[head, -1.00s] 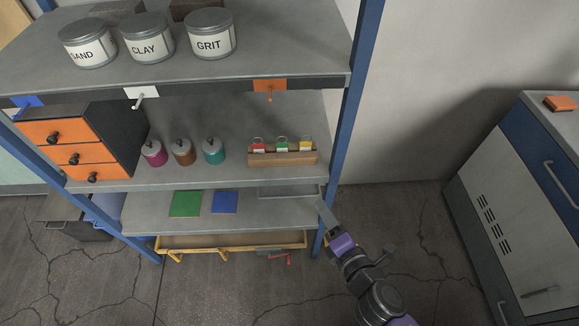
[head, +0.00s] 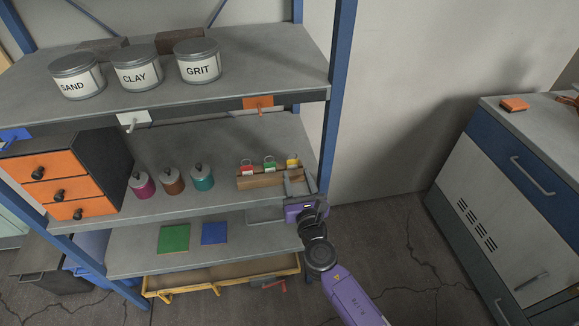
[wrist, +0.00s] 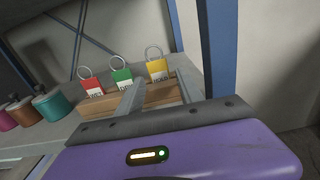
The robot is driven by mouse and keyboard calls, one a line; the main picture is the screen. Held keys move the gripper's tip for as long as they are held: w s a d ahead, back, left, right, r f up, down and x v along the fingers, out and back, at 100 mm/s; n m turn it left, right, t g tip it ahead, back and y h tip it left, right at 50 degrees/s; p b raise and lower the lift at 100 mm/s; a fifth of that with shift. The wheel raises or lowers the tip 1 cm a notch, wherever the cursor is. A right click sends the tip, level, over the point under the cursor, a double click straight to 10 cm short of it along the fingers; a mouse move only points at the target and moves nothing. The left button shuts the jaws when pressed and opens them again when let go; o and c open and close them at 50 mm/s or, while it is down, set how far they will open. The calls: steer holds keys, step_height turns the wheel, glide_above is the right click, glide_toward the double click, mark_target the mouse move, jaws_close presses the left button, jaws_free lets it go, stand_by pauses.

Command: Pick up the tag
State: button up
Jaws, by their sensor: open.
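Three tags with wire rings stand in a wooden holder (head: 262,182) on the middle shelf: a red tag (head: 247,168), a green tag (head: 269,164) and a yellow tag (head: 292,161). The wrist view shows the red tag (wrist: 91,87), green tag (wrist: 122,77) and yellow tag (wrist: 157,68) upright; their lettering is too small to read surely. My gripper (head: 299,182) is open and empty at the holder's right end. In the wrist view its fingers (wrist: 158,91) point toward the holder, below the yellow tag, and hide part of the holder.
A blue shelf post (head: 335,110) stands close to the right of my gripper. Magenta, brown and teal jars (head: 203,178) stand left of the holder. An orange hook plate (head: 258,103) hangs from the shelf above. A green square (head: 173,238) and blue square lie below.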

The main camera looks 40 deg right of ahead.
mark_target(292, 163)
steer(key=shift+w+d, duration=0.25)
steer(key=shift+w, duration=0.15)
steer(key=shift+r, duration=0.1)
steer(key=shift+x, duration=3.9)
jaws_close()
